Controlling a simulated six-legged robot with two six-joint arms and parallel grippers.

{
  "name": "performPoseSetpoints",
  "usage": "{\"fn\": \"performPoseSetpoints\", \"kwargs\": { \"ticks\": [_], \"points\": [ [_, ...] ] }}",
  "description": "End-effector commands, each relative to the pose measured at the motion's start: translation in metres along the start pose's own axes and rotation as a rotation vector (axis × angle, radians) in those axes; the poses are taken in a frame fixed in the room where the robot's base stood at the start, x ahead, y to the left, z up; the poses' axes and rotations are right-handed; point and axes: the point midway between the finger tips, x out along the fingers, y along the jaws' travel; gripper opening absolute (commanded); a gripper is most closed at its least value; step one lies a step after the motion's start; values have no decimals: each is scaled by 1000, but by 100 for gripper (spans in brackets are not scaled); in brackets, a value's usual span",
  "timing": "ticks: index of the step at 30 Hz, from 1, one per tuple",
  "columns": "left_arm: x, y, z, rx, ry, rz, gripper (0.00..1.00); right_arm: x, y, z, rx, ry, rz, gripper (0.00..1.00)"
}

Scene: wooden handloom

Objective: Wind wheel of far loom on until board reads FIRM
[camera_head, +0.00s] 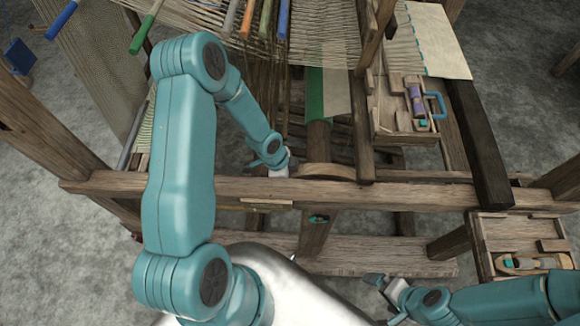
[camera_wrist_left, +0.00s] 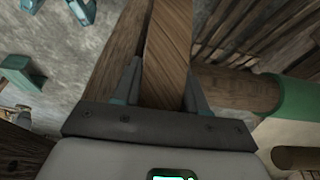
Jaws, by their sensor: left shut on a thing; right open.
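A wooden wheel (camera_head: 327,171) shows as a curved rim just behind the front beam in the head view. My left gripper (camera_head: 287,168) is at its left end. In the left wrist view, my left gripper (camera_wrist_left: 162,88) has a finger on each side of a wooden piece of the wheel (camera_wrist_left: 167,45) and is shut on it. My right gripper (camera_head: 384,285) is open and empty, low in front of the loom. No readable board shows; a small green display (camera_wrist_left: 172,176) is cut off at the left wrist view's bottom edge.
The front beam (camera_head: 400,194) crosses before the wheel. A roller with green and cream cloth (camera_head: 316,95) lies behind it. A dark post (camera_head: 478,140) slants at right. A tray (camera_head: 495,234) with a shuttle stands at lower right. Warp threads hang above.

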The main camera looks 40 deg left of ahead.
Motion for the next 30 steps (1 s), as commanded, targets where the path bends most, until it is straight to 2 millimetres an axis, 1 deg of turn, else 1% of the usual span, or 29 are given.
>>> {"fn": "performPoseSetpoints", "kwargs": {
  "ticks": [1, 3, 14, 15, 16, 25, 30],
  "points": [
    [-4, 0, -1, -1, 7, -1, 0, -10, -4, 0, 0, 0, 0, 100],
    [-1, 0, -1, -2, 15, -3, 0, -13, -5, 0, 0, 0, 0, 100],
    [4, 0, -2, -2, 19, -5, 0, -12, -4, 0, 0, -1, 0, 100],
    [4, 0, -2, -2, 19, -5, 55, -12, -4, 0, 0, -1, 0, 100],
    [4, 0, -2, -2, 19, -5, 63, -12, -4, 0, 0, -1, 0, 100],
    [3, 0, -3, -2, 19, -5, 63, -12, -4, 0, 0, -1, 0, 100],
    [-5, 0, -7, 0, 19, -6, 63, -18, -6, 0, 0, 0, 0, 100]
  ]
}}
